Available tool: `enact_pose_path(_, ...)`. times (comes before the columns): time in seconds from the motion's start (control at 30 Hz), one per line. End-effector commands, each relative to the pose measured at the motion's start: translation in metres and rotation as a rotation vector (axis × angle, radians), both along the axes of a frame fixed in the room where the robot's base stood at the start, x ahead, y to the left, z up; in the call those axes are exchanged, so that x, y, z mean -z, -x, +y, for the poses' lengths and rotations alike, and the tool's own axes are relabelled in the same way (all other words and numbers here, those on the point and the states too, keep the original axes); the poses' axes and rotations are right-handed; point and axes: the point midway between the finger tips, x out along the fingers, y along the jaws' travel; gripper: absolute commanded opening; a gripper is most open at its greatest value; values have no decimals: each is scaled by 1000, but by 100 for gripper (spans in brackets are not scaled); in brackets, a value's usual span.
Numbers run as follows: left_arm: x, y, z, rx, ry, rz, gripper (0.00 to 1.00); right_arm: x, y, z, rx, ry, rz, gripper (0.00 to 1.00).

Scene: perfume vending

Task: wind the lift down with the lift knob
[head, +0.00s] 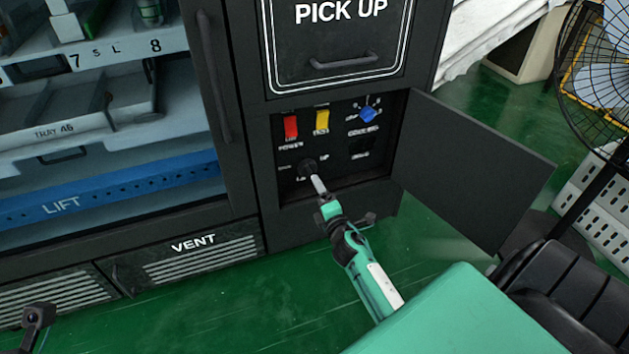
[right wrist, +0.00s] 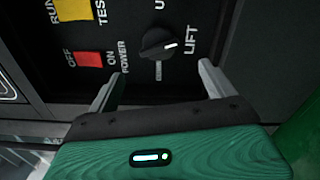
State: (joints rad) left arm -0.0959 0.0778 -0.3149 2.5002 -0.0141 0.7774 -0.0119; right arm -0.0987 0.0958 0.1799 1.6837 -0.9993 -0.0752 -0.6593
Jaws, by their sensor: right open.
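The lift knob (right wrist: 158,43) is a black round dial with a white mark that points toward the word LIFT in the right wrist view. In the head view the knob (head: 306,167) sits low left on the control panel, partly hidden by my right gripper (head: 318,186). In the wrist view my right gripper (right wrist: 160,82) is open, with the knob ahead between the lines of its fingers; contact does not show. The blue lift bar (head: 110,196) sits low behind the machine's front, below tray 46. A dark part of my left gripper (head: 38,317) shows at the bottom left; its jaws are unclear.
The panel also holds a red power switch (head: 290,126), a yellow switch (head: 321,120) and a blue knob (head: 367,114). The panel door (head: 470,165) hangs open at right. A fan (head: 600,70) stands beyond it.

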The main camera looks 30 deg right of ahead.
Motion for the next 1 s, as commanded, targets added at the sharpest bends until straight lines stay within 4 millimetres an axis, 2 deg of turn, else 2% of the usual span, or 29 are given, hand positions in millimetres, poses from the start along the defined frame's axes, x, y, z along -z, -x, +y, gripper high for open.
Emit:
enact_pose_path(0.1,1,-1,1,-6,0,15,36,0,19,5,1,0,2,85)
enact_pose_path(0.23,3,-3,0,-4,-1,24,36,0,31,7,1,0,1,85)
enact_pose_path(0.6,3,-3,0,-1,1,25,36,0,36,8,1,1,0,85)
enact_pose_path(0.63,3,-3,0,0,1,24,34,0,36,8,1,1,0,85)
enact_pose_path(0.73,2,-3,0,0,2,23,15,-7,35,15,-19,-17,-19,85)
enact_pose_path(0.8,-1,-2,0,0,3,22,1,-27,32,33,-74,-73,-71,85)
enact_pose_path(0.87,-3,-2,0,0,3,21,0,-56,31,60,-160,-158,-148,85)
enact_pose_path(0.97,-5,-1,0,1,5,28,0,-129,42,123,-383,-375,-327,85)
enact_pose_path(1.0,-5,-2,0,2,5,36,0,-165,54,150,-493,-480,-408,85)
